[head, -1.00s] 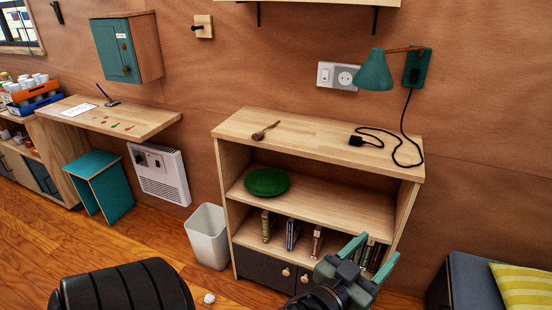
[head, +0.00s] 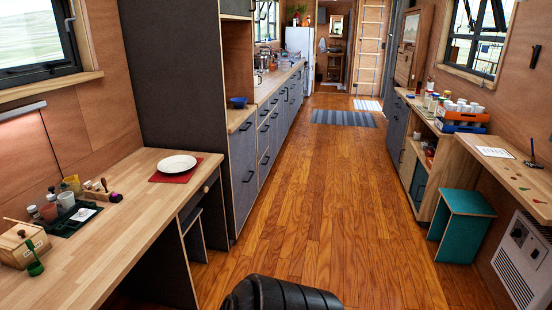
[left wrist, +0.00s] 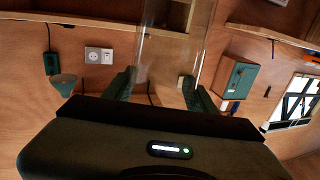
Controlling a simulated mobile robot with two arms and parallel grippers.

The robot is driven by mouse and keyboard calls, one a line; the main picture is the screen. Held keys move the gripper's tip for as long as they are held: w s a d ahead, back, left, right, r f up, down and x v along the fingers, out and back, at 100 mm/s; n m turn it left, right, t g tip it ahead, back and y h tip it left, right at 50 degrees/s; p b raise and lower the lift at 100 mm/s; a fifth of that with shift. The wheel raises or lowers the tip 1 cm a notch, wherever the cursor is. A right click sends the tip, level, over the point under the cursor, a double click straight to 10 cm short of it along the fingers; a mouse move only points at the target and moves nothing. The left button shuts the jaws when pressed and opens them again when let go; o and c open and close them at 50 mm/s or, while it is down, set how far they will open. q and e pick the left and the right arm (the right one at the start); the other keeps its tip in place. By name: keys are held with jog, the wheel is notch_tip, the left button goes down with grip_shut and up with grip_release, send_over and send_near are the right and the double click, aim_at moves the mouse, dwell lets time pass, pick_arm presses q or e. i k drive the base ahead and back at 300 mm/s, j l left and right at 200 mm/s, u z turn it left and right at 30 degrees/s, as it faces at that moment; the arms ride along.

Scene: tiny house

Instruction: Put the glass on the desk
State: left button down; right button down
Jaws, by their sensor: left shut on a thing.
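In the left wrist view, my left gripper (left wrist: 160,92) is shut on a clear glass (left wrist: 170,52). The glass is see-through, and its walls rise between the two green fingers. In the head view, neither gripper nor the glass shows. A long wooden desk (head: 125,235) runs along the left side. A white plate on a red mat lies at its far end, and small items stand near its wall. A smaller wooden wall desk (head: 515,172) is at the right, with a paper and a pen stand on it. My right gripper is not in view.
A teal stool (head: 462,222) stands below the wall desk, beside a white heater (head: 525,262). A counter with dark cabinets (head: 245,165) lines the left beyond the long desk. The wooden floor (head: 330,190) between is clear. The long desk's front middle is bare.

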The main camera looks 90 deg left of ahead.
aim_at(145, 174)
jog(key=j+u, duration=0.15)
jog(key=u, duration=0.25)
jog(key=j+u, duration=0.2)
jog(key=u, duration=0.25)
jog(key=j+u, duration=0.15)
jog(key=u, duration=0.25)
jog(key=j+u, duration=0.15)
jog(key=u, duration=0.25)
jog(key=i+j+u, duration=0.1)
jog(key=u, duration=0.35)
jog(key=i+j+u, duration=0.75)
jog(key=i+u, duration=0.25)
jog(key=i, duration=0.2)
jog(key=i+j, duration=0.1)
jog(key=i, duration=0.4)
